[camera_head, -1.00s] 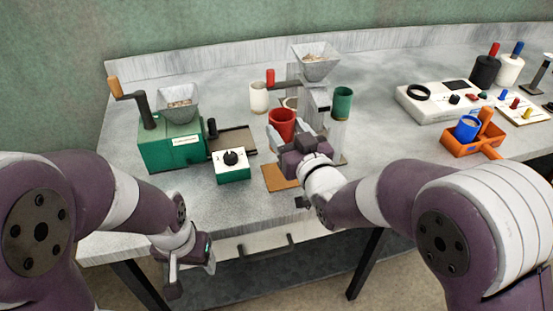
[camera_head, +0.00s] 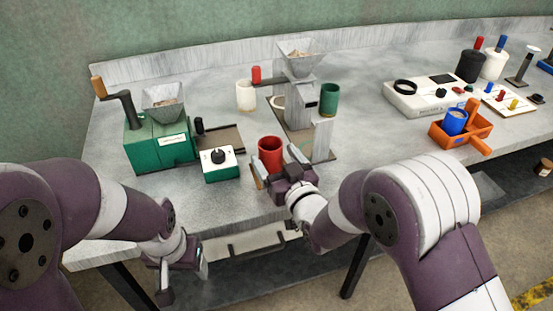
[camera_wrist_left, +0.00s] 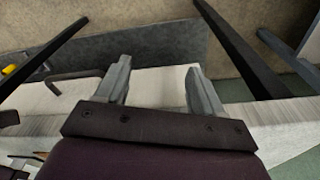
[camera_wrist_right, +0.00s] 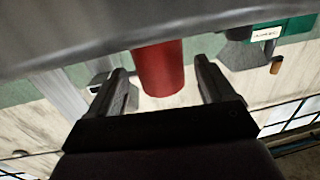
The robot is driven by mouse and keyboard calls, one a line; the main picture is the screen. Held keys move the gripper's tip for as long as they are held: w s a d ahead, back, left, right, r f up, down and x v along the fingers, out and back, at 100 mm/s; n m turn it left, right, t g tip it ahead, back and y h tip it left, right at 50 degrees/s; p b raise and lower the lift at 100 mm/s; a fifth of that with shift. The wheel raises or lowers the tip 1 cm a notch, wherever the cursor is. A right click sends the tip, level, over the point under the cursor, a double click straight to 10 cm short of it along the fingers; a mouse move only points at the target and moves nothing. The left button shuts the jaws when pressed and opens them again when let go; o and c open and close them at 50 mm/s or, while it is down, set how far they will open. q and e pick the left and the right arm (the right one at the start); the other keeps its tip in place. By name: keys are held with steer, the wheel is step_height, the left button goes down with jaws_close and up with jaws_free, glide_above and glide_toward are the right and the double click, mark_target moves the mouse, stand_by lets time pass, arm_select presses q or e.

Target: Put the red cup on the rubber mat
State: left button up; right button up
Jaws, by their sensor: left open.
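The red cup (camera_head: 270,153) stands upright near the table's front edge, left of the grey grinder. My right gripper (camera_head: 277,165) is at it from the front, with fingers apart on either side. In the right wrist view the red cup (camera_wrist_right: 160,68) shows between the open fingers (camera_wrist_right: 165,88), with a gap on both sides. An orange-brown mat shows only as a sliver (camera_head: 257,183) at the cup's left; the gripper and cup hide the rest, so the cup's base contact cannot be made out. My left gripper (camera_head: 182,270) is open and empty below the table's front edge.
A green mill (camera_head: 155,145) and a white-topped timer box (camera_head: 221,165) stand left of the cup. A grey grinder (camera_head: 300,95), a white cup (camera_head: 246,95) and a green cup (camera_head: 329,98) stand behind. An orange caddy (camera_head: 465,133) is at the right.

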steer(key=shift+s+r, duration=0.15)
steer(key=shift+r, duration=0.05)
steer(key=v, duration=1.2)
steer(key=w+d+f+m+g+h, duration=0.1)
steer(key=d+f+m+g+h, duration=0.1)
steer(key=d+f+g+h, duration=0.4)
steer(key=s+d+f+m+g+h, duration=0.1)
steer(key=s+d+f+m+g, duration=0.1)
steer(key=s+d+g, duration=0.5)
steer(key=s+f+g, duration=0.1)
steer(key=s+g, duration=0.1)
steer(key=s, duration=0.2)
steer(key=shift+m+h, duration=0.3)
steer(key=shift+m, duration=0.1)
steer(key=shift+d+f, duration=0.1)
steer(key=shift+d, duration=0.05)
